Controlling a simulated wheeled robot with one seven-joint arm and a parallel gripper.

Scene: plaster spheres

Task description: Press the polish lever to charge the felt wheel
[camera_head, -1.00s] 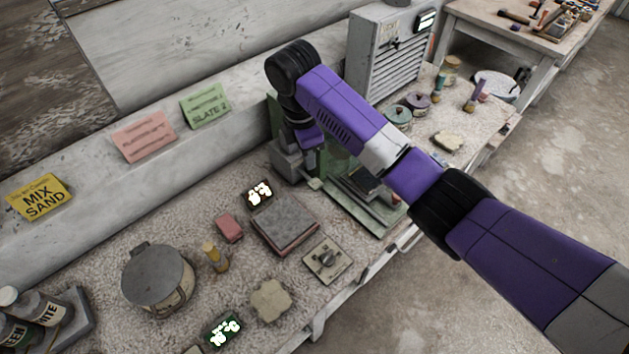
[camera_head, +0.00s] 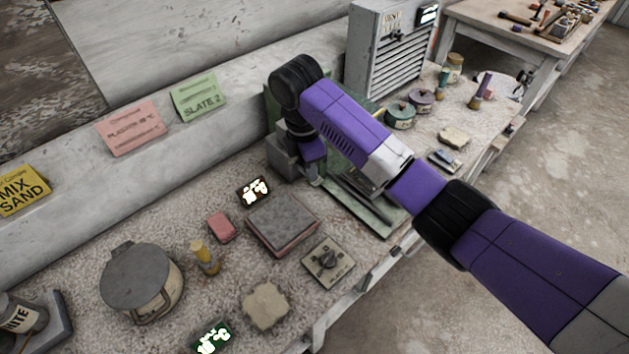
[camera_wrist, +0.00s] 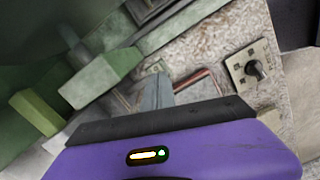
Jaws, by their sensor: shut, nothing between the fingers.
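The green machine (camera_head: 375,212) stands on the bench behind and under my arm. Its base, rails and part of its back show; my arm hides much of the rest. My gripper (camera_head: 314,178) points down at the machine's left side, shut and empty. In the wrist view, grey finger shapes (camera_wrist: 152,92) show above my purple gripper body. A pale green block on a bar (camera_wrist: 100,78) is left of them, and I cannot tell whether it is the polish lever or whether they touch. I cannot make out the felt wheel.
A dial plate (camera_head: 328,260), a grey slab (camera_head: 282,222) and a small lit display (camera_head: 253,190) lie left of the machine. A lidded pot (camera_head: 140,280) stands further left. A slatted cabinet (camera_head: 390,50) is behind. The floor in front is clear.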

